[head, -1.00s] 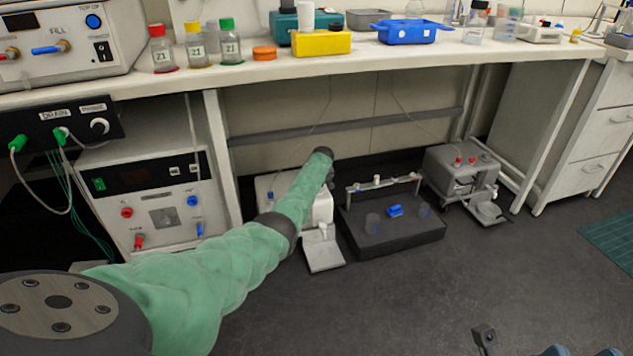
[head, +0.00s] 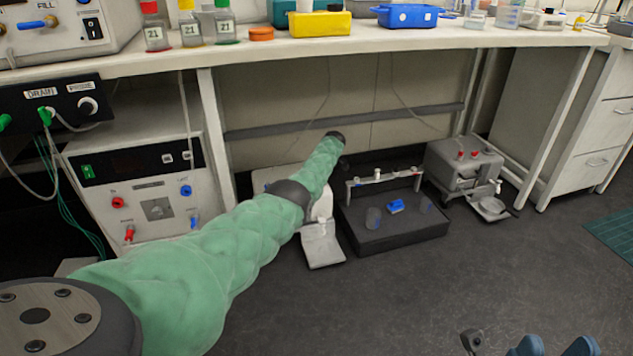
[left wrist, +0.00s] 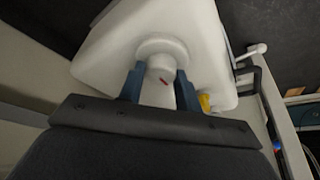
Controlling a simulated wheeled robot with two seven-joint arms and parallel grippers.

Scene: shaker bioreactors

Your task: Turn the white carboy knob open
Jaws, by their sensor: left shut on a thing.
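In the left wrist view a white knob (left wrist: 161,68) with a small red mark sits on a round collar of the white carboy (left wrist: 108,42). My left gripper (left wrist: 158,82) has its two blue fingers on either side of the knob and is shut on it. In the head view the carboy (head: 264,178) is on the floor under the bench, partly covered by my green-sleeved left arm, which hides the knob and left fingers. My right gripper (head: 553,346) shows at the bottom edge, with its blue fingers apart and nothing visible between them.
A dark tray (head: 405,236) with a small blue piece stands right of the carboy. A grey unit with red knobs (head: 459,165) stands farther right. The bench (head: 400,54) overhangs them. A white plate (head: 323,247) lies in front of the carboy.

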